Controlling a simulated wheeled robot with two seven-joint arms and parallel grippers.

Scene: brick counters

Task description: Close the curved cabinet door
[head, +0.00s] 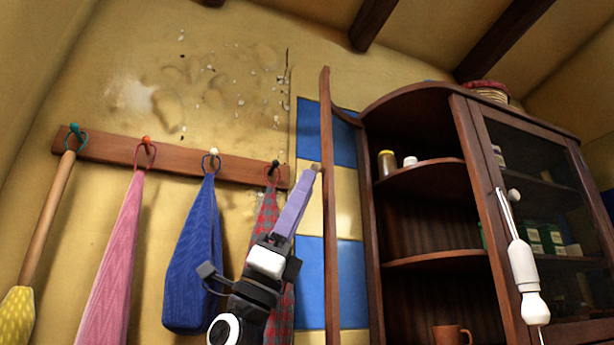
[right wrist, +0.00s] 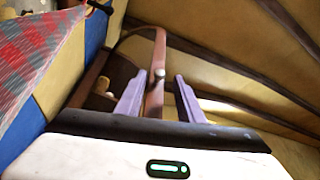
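The curved cabinet door (head: 329,220) stands open and shows nearly edge-on at the left of the dark wooden cabinet (head: 370,240). A small knob (head: 316,167) sits on its left side. My right gripper (head: 303,185) has purple fingers and is just below and left of the knob in the head view. In the right wrist view the fingers are spread apart, with the door (right wrist: 155,100) and the knob (right wrist: 158,73) showing between them. I cannot tell whether a finger touches the door. My left gripper is not in view.
Cloths hang from a wooden peg rail (head: 190,162) on the wall, the red checked one (head: 266,215) behind my right arm. Open shelves hold jars (head: 387,163) and a mug (head: 452,334). A white object (head: 524,268) hangs at the glass door (head: 540,200).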

